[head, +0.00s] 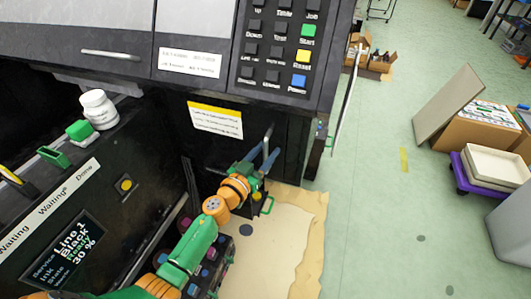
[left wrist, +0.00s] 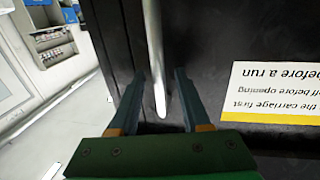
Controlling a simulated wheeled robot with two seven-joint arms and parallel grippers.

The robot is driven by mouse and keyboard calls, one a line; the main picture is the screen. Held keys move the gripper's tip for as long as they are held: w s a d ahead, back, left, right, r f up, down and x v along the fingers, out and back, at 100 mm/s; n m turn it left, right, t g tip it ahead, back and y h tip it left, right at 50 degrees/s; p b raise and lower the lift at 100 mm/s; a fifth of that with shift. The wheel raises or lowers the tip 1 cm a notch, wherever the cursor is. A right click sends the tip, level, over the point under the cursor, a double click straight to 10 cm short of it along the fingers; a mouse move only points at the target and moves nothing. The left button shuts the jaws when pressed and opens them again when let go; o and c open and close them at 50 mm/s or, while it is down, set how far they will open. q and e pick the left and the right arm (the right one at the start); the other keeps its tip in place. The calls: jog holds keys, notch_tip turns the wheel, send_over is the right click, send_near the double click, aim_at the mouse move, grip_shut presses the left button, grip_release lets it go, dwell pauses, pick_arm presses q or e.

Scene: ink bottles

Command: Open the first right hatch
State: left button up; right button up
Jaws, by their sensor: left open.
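The dark hatch panel (head: 222,153) is on the machine's front under the keypad, with a white and yellow label (head: 215,119). It fills much of the left wrist view (left wrist: 230,50). Its upright metal handle (head: 268,133) is near the panel's right edge, and also shows in the left wrist view (left wrist: 153,50). My left gripper (head: 265,153) is open at the handle. In the left wrist view its fingers (left wrist: 160,74) are on either side of the handle, with a gap visible on both sides. I cannot tell their depth relative to it. My right gripper is out of view.
A keypad (head: 278,50) is above the hatch. A label strip and a small screen (head: 65,250) are at the left, with a white bottle (head: 98,108) above. Cardboard (head: 290,250) lies on the floor below. Boxes and trays (head: 495,165) stand at the right; the floor between is mostly clear.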

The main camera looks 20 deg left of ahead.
pick_arm(q)
grip_shut()
jog(key=shift+s, duration=0.1)
dwell(1.2)
